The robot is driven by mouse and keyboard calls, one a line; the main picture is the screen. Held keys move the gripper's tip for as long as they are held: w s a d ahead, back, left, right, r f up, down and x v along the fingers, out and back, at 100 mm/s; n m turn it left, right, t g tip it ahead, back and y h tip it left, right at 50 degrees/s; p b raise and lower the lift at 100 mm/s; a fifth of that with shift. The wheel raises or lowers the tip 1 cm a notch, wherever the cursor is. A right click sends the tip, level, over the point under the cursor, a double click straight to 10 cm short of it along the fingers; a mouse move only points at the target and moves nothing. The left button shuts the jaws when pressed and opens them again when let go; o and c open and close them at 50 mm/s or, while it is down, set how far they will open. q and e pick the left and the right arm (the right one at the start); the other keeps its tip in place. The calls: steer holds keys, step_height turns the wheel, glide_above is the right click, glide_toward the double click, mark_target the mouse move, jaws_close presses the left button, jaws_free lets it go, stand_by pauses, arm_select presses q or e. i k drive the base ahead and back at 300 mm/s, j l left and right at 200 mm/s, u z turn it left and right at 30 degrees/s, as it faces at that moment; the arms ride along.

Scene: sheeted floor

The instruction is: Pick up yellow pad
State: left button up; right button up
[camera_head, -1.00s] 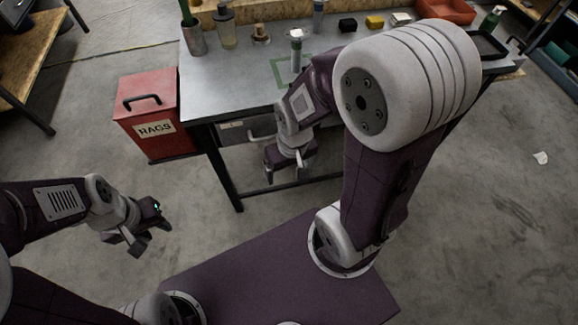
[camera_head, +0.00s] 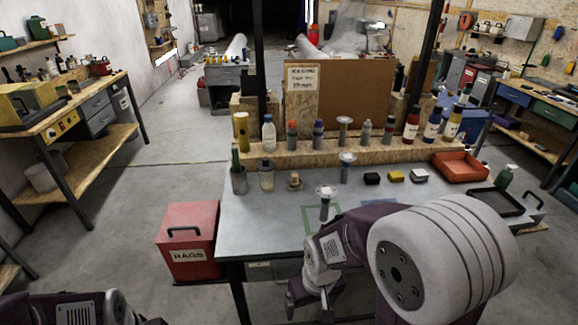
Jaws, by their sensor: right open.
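The yellow pad (camera_head: 396,176) lies on the grey workbench (camera_head: 268,228), between a black pad (camera_head: 371,178) and a pale grey pad (camera_head: 419,175). My right gripper (camera_head: 309,306) is open and empty, hanging low in front of the bench's front edge, well apart from the yellow pad. My right arm covers the front right part of the bench. Part of my left arm shows at the lower left corner, but its gripper fingers are out of view.
A red tray (camera_head: 460,167) and a black tray (camera_head: 494,201) lie right of the pads. A wooden riser (camera_head: 280,157) with several bottles stands behind. A small capped container (camera_head: 325,203) stands near a green square outline. A red rags bin (camera_head: 188,241) is left of the bench.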

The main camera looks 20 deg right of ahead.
mark_target(396, 176)
steer(key=z, duration=1.6)
